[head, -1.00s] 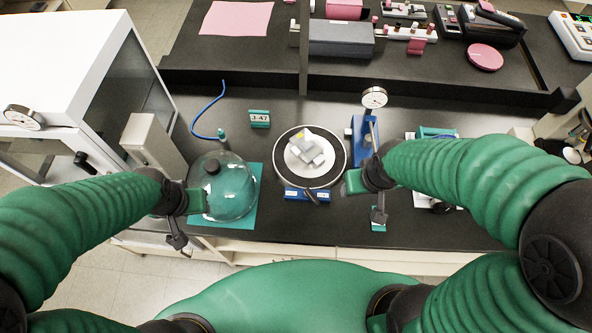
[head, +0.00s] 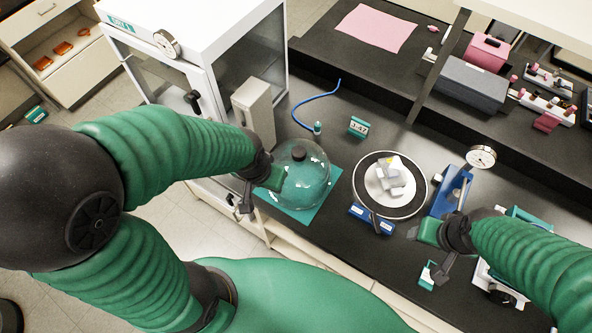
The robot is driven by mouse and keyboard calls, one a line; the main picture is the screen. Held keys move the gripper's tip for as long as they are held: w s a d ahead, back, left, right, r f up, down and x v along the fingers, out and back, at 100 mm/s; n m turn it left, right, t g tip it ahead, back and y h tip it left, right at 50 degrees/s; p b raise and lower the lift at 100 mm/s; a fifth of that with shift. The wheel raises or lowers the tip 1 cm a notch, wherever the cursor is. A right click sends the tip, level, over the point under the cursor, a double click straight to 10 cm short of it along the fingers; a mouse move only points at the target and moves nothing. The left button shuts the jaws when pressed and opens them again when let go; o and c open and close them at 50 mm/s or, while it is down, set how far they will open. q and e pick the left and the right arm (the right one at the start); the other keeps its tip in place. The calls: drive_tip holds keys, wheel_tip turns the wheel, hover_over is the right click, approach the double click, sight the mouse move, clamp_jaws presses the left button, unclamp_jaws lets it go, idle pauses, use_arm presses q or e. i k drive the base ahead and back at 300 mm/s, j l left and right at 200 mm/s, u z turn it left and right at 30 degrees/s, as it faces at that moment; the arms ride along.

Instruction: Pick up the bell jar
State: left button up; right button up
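The bell jar (head: 304,190) is a clear, green-tinted dome with a black knob on top. It stands upright on a teal mat (head: 305,215) near the bench's front edge. My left gripper (head: 260,193) is at the jar's left side, its fingers spread apart. The green finger overlaps the jar's left edge in the picture; I cannot tell if it touches. The dark finger hangs lower left, clear of the jar. My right gripper (head: 432,252) is open and empty at the bench front, right of the round stage.
A round black-rimmed plate (head: 360,187) with pale blocks stands right of the jar. A blue dial-gauge stand (head: 452,190) is beyond it. A white cabinet (head: 215,45) and a beige box (head: 254,112) stand left. A blue hose (head: 306,107) and a J-47 label (head: 358,127) lie behind.

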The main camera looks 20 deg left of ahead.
sight(307, 183)
drive_tip(key=j, duration=0.45)
drive_tip(key=i+j, duration=0.15)
drive_tip(key=j, duration=0.25)
drive_tip(key=j+u, duration=0.1)
drive_tip(key=j, duration=0.35)
drive_tip(key=i+j, duration=0.15)
drive_tip(key=j, duration=0.3)
